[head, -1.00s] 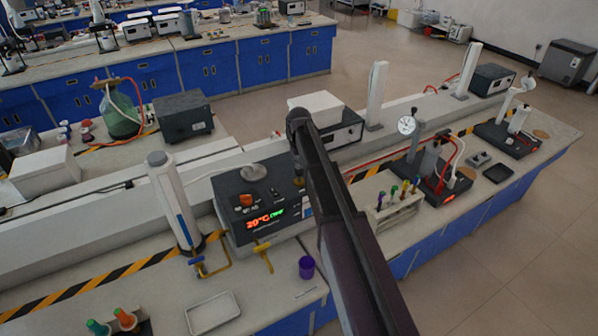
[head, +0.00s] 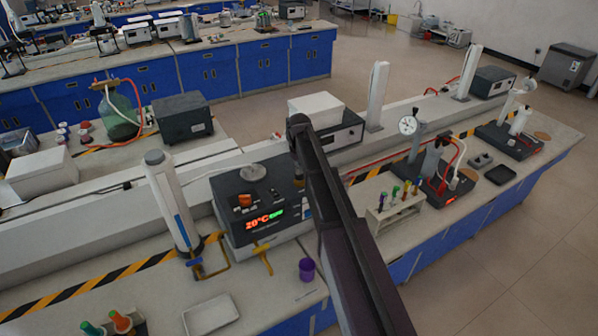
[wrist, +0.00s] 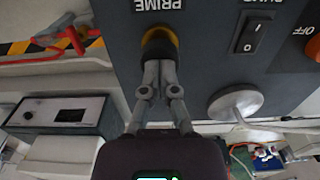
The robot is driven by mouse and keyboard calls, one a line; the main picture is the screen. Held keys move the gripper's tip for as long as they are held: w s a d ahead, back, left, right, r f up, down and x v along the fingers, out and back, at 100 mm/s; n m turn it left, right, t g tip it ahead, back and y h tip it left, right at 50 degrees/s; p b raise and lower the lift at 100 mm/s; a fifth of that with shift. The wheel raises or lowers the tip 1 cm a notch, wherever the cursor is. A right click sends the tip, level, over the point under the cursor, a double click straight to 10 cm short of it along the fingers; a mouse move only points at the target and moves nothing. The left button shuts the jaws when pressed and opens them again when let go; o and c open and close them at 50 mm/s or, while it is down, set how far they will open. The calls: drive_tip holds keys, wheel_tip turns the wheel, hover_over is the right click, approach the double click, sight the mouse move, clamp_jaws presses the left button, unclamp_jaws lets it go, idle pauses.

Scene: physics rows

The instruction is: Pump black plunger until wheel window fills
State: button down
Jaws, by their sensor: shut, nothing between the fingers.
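The black plunger (wrist: 157,44) with a yellow collar sits under the PRIME label on a dark grey instrument panel (wrist: 204,55) in the wrist view. My gripper (wrist: 158,66) is shut and empty, its fingertips right at the plunger's end and overlapping it in the picture. I cannot tell whether they touch or how far the plunger is pressed. In the head view the instrument (head: 238,207) shows a lit 20°C display, and my arm hides the gripper and most of the plunger area. I cannot make out a wheel window or its fill.
A round grey disc (wrist: 237,103) and a rocker switch (wrist: 254,36) are beside the plunger. In the head view, a white cylinder (head: 170,205) stands left of the instrument, a purple cup (head: 306,269) in front, and a tube rack (head: 396,212) to the right.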

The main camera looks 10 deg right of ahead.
idle(0.3)
drive_tip(key=shift+r+p, duration=2.3)
drive_tip(key=shift+p, duration=0.15)
drive_tip(key=shift+f, duration=0.2)
drive_tip(key=shift+f+b, duration=2.15)
drive_tip(key=shift+b, duration=0.2)
drive_tip(key=shift+r+p, duration=2.35)
drive_tip(key=shift+r, duration=0.1)
drive_tip(key=shift+r+p, duration=2.4)
drive_tip(key=shift+p, duration=0.1)
